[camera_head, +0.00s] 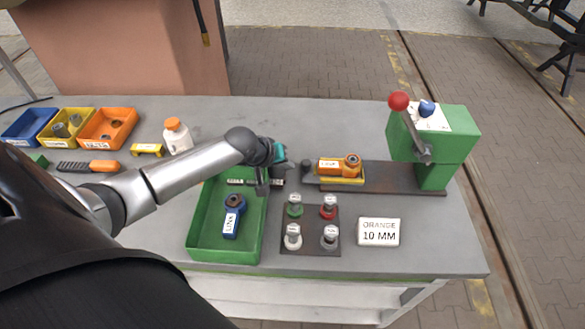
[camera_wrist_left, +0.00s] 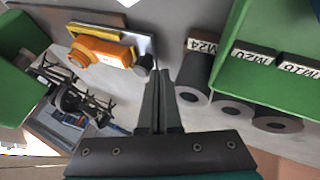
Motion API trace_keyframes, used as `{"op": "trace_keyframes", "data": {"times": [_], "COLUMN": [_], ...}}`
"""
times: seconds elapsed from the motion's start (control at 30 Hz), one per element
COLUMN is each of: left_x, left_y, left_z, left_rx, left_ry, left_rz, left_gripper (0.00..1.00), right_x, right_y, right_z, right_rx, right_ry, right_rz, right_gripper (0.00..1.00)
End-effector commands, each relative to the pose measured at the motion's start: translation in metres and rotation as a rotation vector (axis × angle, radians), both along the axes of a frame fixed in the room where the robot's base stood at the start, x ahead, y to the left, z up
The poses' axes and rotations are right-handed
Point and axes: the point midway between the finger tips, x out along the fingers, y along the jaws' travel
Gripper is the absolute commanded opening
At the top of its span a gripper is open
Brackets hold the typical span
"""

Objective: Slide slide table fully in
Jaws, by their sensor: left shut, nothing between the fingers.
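The slide table (camera_head: 341,180) carries a yellow nest with an orange link (camera_head: 331,167) on it. It sits at the left part of a dark rail, apart from the green press (camera_head: 432,150). A dark round knob (camera_head: 308,168) is on its left end. In the left wrist view the orange link (camera_wrist_left: 103,50) is at upper left and the knob (camera_wrist_left: 146,63) is close by the fingertips. My left gripper (camera_head: 269,186) is shut and empty, left of the knob; its fingers (camera_wrist_left: 161,82) point toward the knob's side. Contact cannot be told. My right gripper is not in view.
A green tray (camera_head: 194,225) holds a blue link (camera_head: 233,215). A dark plate (camera_head: 312,247) with several coloured-collar pieces and an "ORANGE 10 MM" sign (camera_head: 378,232) lie in front of the rail. The press has a red-balled lever (camera_head: 399,102).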

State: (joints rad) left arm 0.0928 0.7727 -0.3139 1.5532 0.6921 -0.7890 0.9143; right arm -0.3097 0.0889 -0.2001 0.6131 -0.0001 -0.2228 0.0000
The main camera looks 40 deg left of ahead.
Motion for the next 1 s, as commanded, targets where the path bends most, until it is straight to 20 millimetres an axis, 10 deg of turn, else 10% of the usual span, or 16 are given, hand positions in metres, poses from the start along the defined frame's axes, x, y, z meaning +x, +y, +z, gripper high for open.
{"op": "trace_keyframes", "data": {"times": [1.0], "left_x": [0.035], "left_y": [-0.021], "left_z": [-0.031], "left_rx": [-0.004], "left_ry": [-0.002], "left_rz": [-0.001], "left_gripper": [0.0], "right_x": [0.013], "right_y": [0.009], "right_z": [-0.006], "right_rx": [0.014], "right_ry": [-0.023], "right_rz": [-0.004], "right_gripper": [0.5]}}
